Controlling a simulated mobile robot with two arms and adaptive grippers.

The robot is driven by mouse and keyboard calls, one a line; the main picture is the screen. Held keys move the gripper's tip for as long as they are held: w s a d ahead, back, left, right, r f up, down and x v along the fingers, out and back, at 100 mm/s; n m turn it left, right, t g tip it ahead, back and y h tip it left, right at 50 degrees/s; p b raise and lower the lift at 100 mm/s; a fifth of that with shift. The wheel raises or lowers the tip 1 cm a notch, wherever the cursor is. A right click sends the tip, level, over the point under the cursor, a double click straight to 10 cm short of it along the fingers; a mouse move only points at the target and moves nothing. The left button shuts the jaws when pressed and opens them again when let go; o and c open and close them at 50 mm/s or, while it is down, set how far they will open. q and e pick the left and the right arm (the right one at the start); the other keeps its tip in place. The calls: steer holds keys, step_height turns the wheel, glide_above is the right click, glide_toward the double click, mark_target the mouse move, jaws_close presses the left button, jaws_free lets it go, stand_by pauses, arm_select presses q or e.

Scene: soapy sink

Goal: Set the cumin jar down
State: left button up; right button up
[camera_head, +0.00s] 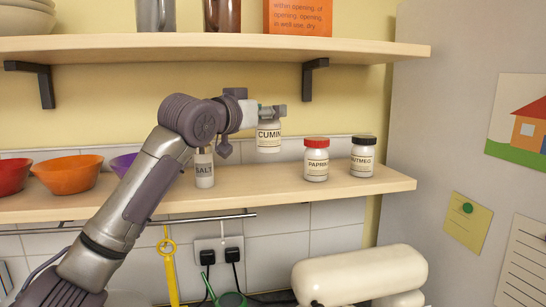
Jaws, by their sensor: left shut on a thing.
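The cumin jar (268,138) is white with a dark-lettered label and hangs upright in my left gripper (267,112). The gripper is shut around its top, so the lid is mostly hidden. The jar is in front of the tiled wall, over the lower shelf (254,188), and its base appears a little above the board. My right gripper is out of view.
On the lower shelf, the salt jar (204,171) stands left, partly behind my arm. The paprika jar (316,160) and nutmeg jar (362,158) stand right. Bowls, including an orange one (68,176), sit far left. Bare board lies between salt and paprika. An upper shelf (230,47) hangs above.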

mark_target(261, 143)
arm_select(q)
steer(key=f, duration=0.3)
steer(key=s+f+p, duration=0.1)
steer(key=f, duration=0.1)
steer(key=shift+a+f, duration=0.2)
steer(key=shift+a, duration=0.05)
steer(key=shift+f, duration=0.65)
steer(key=shift+s+a, duration=0.1)
steer(key=shift+a, duration=0.1)
steer(key=shift+r, duration=0.1)
steer(key=shift+f, duration=0.25)
steer(key=o, duration=1)
steer(key=shift+d, duration=0.1)
steer(key=shift+o, duration=1.2)
steer(key=shift+r, duration=0.1)
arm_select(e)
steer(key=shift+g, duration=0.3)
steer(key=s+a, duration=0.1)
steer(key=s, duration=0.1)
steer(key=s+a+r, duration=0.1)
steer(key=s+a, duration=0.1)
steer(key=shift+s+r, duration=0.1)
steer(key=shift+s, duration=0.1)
arm_select(q)
steer(key=shift+r, duration=0.1)
